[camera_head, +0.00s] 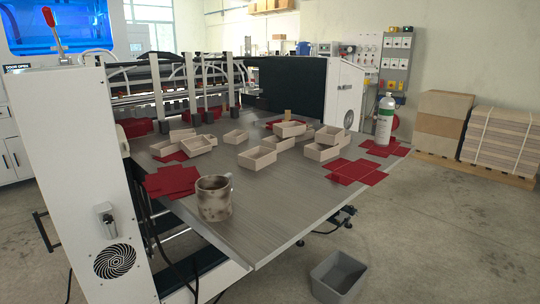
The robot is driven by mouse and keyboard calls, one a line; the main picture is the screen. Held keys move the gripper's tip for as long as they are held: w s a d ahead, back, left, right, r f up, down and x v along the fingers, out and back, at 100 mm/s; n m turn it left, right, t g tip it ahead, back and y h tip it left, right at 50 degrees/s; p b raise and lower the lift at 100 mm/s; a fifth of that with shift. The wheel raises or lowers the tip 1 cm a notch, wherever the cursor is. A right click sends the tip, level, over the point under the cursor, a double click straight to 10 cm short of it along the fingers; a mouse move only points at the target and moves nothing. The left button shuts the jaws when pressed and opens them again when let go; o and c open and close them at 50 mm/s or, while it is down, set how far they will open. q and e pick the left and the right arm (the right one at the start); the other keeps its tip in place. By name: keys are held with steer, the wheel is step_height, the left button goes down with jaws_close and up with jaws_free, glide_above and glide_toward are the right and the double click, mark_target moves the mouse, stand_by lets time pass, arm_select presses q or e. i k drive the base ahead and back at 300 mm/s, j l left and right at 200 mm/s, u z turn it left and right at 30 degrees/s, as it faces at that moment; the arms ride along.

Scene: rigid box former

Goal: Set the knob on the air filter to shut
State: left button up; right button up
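A small grey and dark fitting (107,217) is mounted on the side of the white machine cabinet (75,150) at the left, above a round black fan grille (115,261). It may be the air filter with its knob, but it is too small to be sure, and I cannot read its setting. Neither of my grippers is in view.
The grey machine table (270,215) holds several cardboard boxes (257,158), red flat blanks (355,171), a stained mug (214,198) and a white bottle (385,120). A grey bin (338,277) stands on the floor.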

mark_target(108, 218)
steer(key=u, duration=1.25)
